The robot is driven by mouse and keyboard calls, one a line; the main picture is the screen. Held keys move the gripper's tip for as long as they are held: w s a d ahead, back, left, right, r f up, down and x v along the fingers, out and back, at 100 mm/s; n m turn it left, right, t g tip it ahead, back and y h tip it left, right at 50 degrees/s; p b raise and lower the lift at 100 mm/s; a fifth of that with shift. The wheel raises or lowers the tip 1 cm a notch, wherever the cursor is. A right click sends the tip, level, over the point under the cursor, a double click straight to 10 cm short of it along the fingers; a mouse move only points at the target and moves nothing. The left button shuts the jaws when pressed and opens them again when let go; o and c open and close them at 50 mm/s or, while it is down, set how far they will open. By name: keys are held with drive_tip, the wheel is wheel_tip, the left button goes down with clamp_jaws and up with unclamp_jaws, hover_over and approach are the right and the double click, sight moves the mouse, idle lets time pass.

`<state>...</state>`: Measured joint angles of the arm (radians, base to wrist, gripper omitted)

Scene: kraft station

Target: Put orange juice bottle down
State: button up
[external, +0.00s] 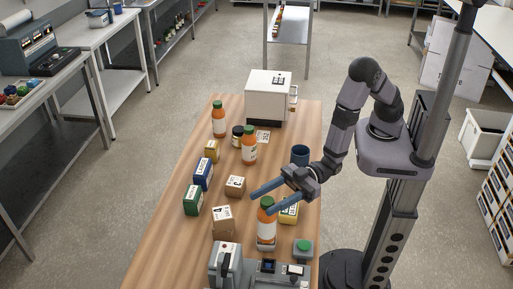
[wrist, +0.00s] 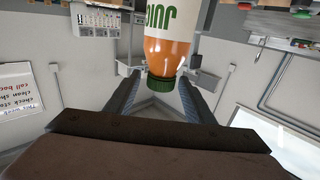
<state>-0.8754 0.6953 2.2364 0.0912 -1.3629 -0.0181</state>
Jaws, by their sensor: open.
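An orange juice bottle (external: 266,226) with a green cap and white label stands upright near the front of the wooden table, behind the grey machine. My gripper (external: 259,203) is open, with one blue finger on each side of the bottle's upper part. In the wrist view the bottle (wrist: 170,55) appears cap-down, its green cap (wrist: 161,84) between the spread fingers of my gripper (wrist: 160,82). Gaps show beside the cap. What the bottle's base rests on is hard to make out.
Two similar bottles (external: 219,120) (external: 249,146) stand farther back. A blue cup (external: 300,155) is behind my gripper. A grey machine (external: 226,265) fills the front.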

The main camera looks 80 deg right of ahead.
drive_tip(key=b+v, duration=0.3)
drive_tip(key=v, duration=0.4)
drive_tip(key=shift+s, duration=0.2)
drive_tip(key=shift+w+d, duration=0.1)
drive_tip(key=shift+d, duration=0.05)
